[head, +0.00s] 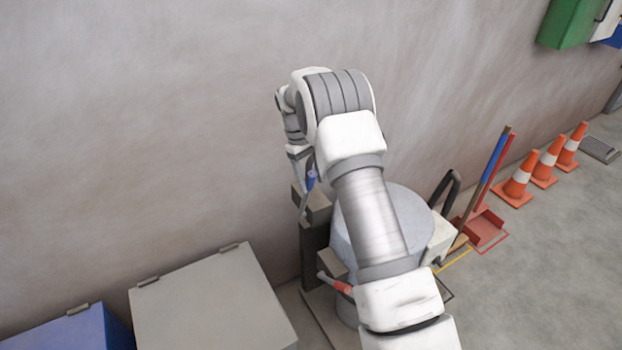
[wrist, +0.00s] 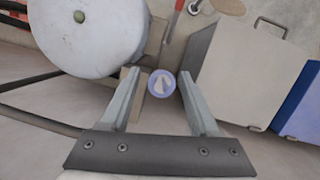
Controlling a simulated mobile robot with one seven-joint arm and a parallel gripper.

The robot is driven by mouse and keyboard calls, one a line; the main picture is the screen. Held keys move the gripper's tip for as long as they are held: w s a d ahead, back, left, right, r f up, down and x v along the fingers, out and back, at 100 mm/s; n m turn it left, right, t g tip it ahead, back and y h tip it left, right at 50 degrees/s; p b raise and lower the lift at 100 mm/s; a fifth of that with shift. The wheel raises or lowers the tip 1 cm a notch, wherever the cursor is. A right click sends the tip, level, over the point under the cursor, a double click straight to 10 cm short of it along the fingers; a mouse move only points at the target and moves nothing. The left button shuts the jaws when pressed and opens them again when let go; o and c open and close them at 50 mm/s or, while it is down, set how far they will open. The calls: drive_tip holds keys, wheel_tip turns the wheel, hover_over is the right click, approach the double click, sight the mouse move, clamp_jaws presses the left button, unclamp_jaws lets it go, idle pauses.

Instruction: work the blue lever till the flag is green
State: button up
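The blue lever (head: 311,181) stands on the dark frame beside the round pale drum of the bagger (head: 404,207). In the wrist view its round blue knob (wrist: 162,84) carries a pale arrow mark and lies between the fingers of my gripper (wrist: 157,74). The fingers are apart, with a visible gap on each side of the knob. I cannot make out a flag in either view.
A red-handled lever (head: 335,283) sits lower on the bagger. A grey lidded box (head: 210,300) and a blue box (head: 65,332) stand at left. A broom, red dustpan (head: 484,230) and orange cones (head: 516,186) stand at right. The wall is close behind.

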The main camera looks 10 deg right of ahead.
drive_tip(key=shift+r, duration=0.1)
drive_tip(key=v, duration=1.7)
drive_tip(key=shift+p, duration=0.35)
drive_tip(key=shift+w+r, duration=0.1)
drive_tip(key=shift+w, duration=0.05)
drive_tip(key=shift+s+d+t+y, duration=0.7)
drive_tip(key=shift+s+d+t, duration=0.4)
drive_tip(key=shift+s, duration=0.85)
drive_tip(key=f, duration=0.5)
drive_tip(key=f+p, duration=0.1)
drive_tip(key=f, duration=0.5)
drive_tip(key=f+p, duration=0.1)
drive_tip(key=f, duration=0.4)
drive_tip(key=shift+w+d+f, duration=0.3)
drive_tip(key=shift+d, duration=0.05)
clamp_jaws()
